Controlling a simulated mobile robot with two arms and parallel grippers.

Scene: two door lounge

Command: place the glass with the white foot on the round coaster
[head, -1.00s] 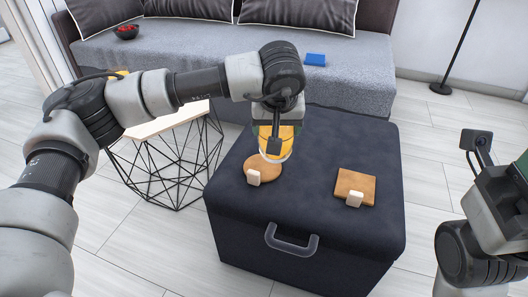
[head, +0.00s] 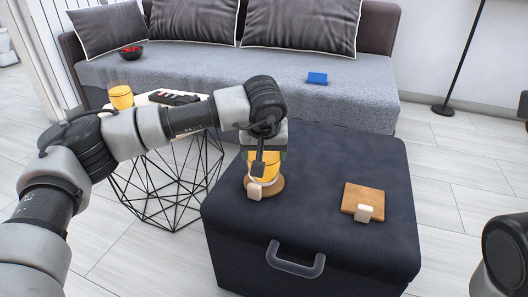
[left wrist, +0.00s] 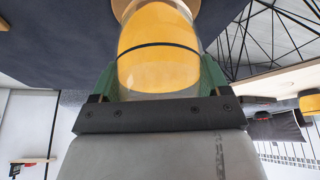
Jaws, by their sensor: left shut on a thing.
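My left gripper (head: 262,152) is shut on a glass of orange drink (head: 264,167), held upright. A pale rim shows at the glass's lower end. The glass is directly over the round wooden coaster (head: 275,190) on the dark ottoman; whether it touches the coaster or hangs just above it I cannot tell. In the left wrist view the glass (left wrist: 158,50) sits between the green finger pads, and its foot end is cut off by the top edge. My right gripper is out of view; only part of my right arm shows.
A square wooden coaster (head: 358,197) lies on the ottoman (head: 320,160) to the right. Small pale blocks (head: 254,191) stand at both coasters' front edges. A wire side table (head: 160,190) holds another orange glass (head: 121,97) and a remote (head: 175,98).

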